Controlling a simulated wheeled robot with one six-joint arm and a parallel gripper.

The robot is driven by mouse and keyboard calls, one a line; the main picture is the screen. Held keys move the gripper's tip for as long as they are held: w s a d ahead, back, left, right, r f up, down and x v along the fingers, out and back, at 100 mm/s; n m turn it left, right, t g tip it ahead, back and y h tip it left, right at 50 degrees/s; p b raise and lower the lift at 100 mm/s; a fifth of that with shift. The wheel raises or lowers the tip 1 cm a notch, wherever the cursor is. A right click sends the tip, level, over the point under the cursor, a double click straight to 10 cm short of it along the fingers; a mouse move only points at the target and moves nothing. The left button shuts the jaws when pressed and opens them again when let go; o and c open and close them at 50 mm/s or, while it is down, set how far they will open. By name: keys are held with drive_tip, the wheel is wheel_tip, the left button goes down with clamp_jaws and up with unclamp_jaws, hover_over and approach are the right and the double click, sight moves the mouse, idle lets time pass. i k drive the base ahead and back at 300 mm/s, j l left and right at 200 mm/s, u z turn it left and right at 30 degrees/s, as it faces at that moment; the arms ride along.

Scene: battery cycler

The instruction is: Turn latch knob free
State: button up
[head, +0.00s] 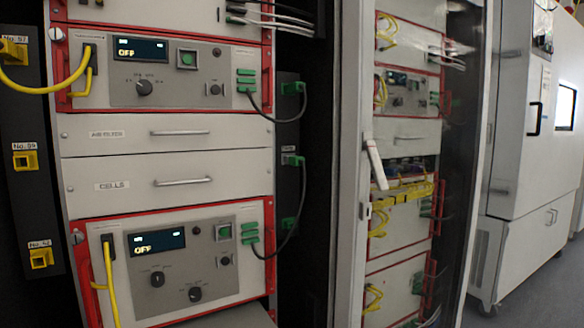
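A small round silver knob (78,238) sits at the upper left corner of the lower red-framed cycler unit (215,283). A similar silver knob (57,34) sits at the upper left corner of the upper red-framed unit (205,100). Both look like latch knobs, but their turn position is too small to read. Darker dials sit on the grey panels: one on the upper unit (144,88), and two on the lower unit, left (157,279) and right (195,294). Both displays read OFF. My gripper is not in view.
Two drawers, AIR FILTER (180,133) and CELLS (182,182), lie between the units. Yellow cables (45,88) and dark cables (270,118) hang in front of the rack. A tall door frame with a white handle (374,163) stands right. A white cabinet (525,130) stands beyond.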

sight(75, 238)
drive_tip(key=u, duration=1.65)
